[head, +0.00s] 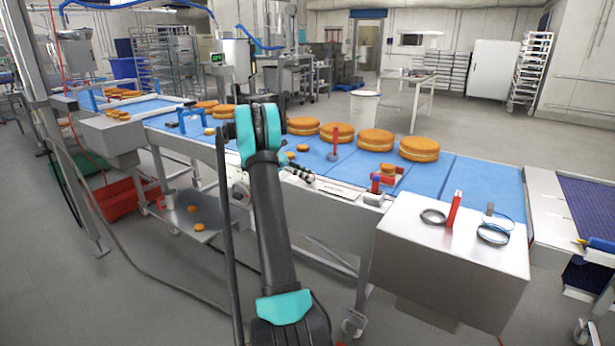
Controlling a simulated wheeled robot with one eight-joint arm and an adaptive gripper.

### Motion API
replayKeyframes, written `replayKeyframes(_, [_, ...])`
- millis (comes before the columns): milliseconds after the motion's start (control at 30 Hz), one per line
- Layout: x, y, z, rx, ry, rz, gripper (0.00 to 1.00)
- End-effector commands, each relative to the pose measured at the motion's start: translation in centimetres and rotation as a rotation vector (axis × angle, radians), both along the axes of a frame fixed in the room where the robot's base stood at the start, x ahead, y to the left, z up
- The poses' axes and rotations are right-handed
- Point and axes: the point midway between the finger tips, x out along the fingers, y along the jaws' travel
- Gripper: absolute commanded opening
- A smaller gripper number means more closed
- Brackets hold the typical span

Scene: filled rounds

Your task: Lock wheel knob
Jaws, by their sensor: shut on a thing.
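My arm rises from the bottom centre, with a long black link and teal joints, and reaches toward the near side of the blue conveyor (340,165). A pale round part (240,192) with dark bits shows just left of my forearm, on the conveyor's near side. I cannot tell whether it is the wheel knob. A small dark fitting (300,173) with red and light spots sits at the conveyor's near edge, right of my arm.
Large orange filled rounds (419,149) and smaller ones lie on the belt. A grey metal box (452,262) stands at the conveyor's right front, with rings and a red piece on top. A red crate (112,200) is on the floor at left.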

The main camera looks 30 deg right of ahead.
Motion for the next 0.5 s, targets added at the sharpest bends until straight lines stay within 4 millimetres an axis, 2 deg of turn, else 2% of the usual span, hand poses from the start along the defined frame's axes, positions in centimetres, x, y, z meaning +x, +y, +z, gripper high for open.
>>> replayKeyframes(267, [-0.02,0.03,-0.06,0.001,0.0,-0.001,0.0])
replayKeyframes(300, [-0.02,0.03,-0.06,0.001,0.0,-0.001,0.21])
replayKeyframes(433, [-0.02,0.02,-0.04,0.001,-0.001,0.0,0.37])
replayKeyframes(500, [-0.02,0.01,-0.04,0.001,-0.001,0.0,0.38])
